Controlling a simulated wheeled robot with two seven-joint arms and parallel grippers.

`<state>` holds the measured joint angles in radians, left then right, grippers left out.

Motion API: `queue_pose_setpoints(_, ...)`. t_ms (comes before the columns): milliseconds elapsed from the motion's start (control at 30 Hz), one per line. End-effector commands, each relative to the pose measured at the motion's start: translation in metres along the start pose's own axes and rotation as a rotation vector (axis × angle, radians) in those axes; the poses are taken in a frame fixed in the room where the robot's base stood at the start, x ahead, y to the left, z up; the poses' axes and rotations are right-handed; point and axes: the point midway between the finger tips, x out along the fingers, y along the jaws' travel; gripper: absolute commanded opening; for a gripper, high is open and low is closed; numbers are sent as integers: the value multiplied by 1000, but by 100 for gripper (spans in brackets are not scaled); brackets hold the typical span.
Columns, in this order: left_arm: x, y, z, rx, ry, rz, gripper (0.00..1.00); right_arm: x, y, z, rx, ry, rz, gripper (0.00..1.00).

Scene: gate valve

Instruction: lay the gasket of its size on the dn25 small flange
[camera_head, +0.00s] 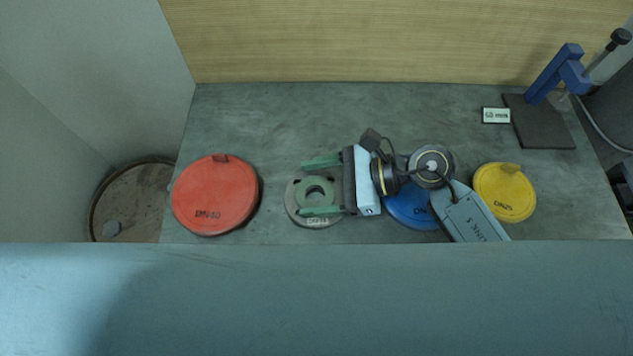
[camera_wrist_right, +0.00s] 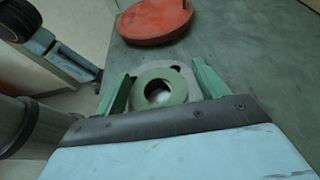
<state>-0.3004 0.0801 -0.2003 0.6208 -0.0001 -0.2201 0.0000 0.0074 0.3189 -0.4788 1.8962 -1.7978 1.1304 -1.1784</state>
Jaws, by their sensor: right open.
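A grey flange (camera_head: 330,221) with dark bolt holes lies on the bench left of centre; its lettering is too small to read surely. A green ring gasket (camera_head: 327,182) lies on top of it, around the bore. My right gripper (camera_head: 315,187) is open, with one green finger on either side of the ring. In the right wrist view the gasket (camera_wrist_right: 176,78) lies flat between the spread fingers (camera_wrist_right: 160,84), with a gap to each finger, and the flange (camera_wrist_right: 178,64) shows around it. My left gripper is not clearly in view.
A red disc (camera_head: 214,195) lies left of the flange. A blue disc (camera_head: 408,213), partly hidden by my right arm, and a yellow disc (camera_head: 504,193) marked DN25 lie to the right. A blue clamp-like stand (camera_head: 556,75) on a dark plate is at back right.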

Motion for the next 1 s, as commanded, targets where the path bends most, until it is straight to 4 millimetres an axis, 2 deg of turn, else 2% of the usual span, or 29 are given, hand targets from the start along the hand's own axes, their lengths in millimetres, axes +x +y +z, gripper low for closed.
queue_pose_setpoints(33, 1, 0, 0, 0, 0, 0, 36, 2, 8, -16, 9, 34, 21, 81)
queue_pose_setpoints(333, 1, 0, 0, 0, 0, 0, 36, 2, 8, -16, 9, 34, 21, 81)
queue_pose_setpoints(467, 2, 0, 0, -1, 0, 0, 36, -6, 7, -16, 8, 35, 19, 81)
queue_pose_setpoints(567, 3, 0, 0, -1, 0, 0, 36, -22, 6, -16, 7, 36, 17, 81)
queue_pose_setpoints(800, 9, 1, 1, -1, 0, 1, 36, -78, 3, -9, 4, 21, 6, 81)
queue_pose_setpoints(1000, 13, 1, 1, -1, 0, 1, 36, -115, 1, -5, 1, 10, 2, 81)
